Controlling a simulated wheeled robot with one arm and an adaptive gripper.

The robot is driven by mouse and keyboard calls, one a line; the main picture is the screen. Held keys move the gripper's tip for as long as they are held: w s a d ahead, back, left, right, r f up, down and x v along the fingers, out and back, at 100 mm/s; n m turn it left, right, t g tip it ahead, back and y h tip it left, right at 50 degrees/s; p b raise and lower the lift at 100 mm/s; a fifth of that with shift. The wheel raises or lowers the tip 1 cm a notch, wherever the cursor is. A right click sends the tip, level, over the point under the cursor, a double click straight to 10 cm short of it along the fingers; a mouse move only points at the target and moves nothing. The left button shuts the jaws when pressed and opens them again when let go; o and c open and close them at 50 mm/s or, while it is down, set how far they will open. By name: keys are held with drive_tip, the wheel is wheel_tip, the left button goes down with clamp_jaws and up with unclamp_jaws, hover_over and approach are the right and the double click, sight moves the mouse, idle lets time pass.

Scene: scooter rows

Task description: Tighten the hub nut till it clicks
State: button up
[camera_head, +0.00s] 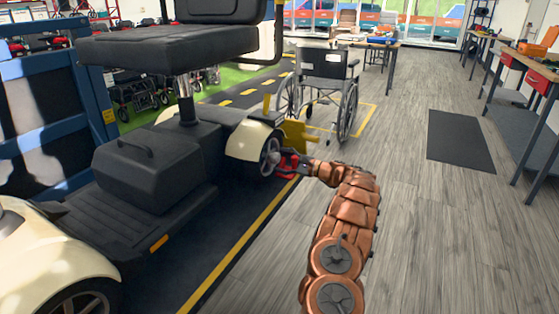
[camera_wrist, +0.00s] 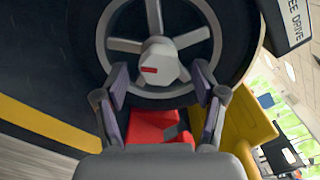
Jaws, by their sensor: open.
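The hub nut (camera_wrist: 157,66) is a light grey faceted piece with a small red mark, at the centre of the scooter's spoked wheel (camera_wrist: 157,20). In the head view that wheel (camera_head: 268,155) sits low under the cream fender, and the nut is too small to make out. My gripper (camera_wrist: 160,74) is open, its two fingers spread to the left and right of the nut's lower part. I cannot tell whether they touch it. In the head view my gripper (camera_head: 289,162) is close beside the wheel. Nothing shows held between the fingers.
A red block (camera_wrist: 158,127) lies below the wheel. A yellow plate (camera_head: 297,134) stands just behind it, with a sign reading "EE DRIVE" (camera_wrist: 293,18) nearby. A wheelchair (camera_head: 325,85) stands beyond. The wooden floor (camera_head: 430,235) to the right is open.

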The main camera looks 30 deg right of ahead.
drive_tip(key=v, duration=1)
drive_tip(key=shift+s+d, duration=0.2)
drive_tip(key=shift+s, duration=0.05)
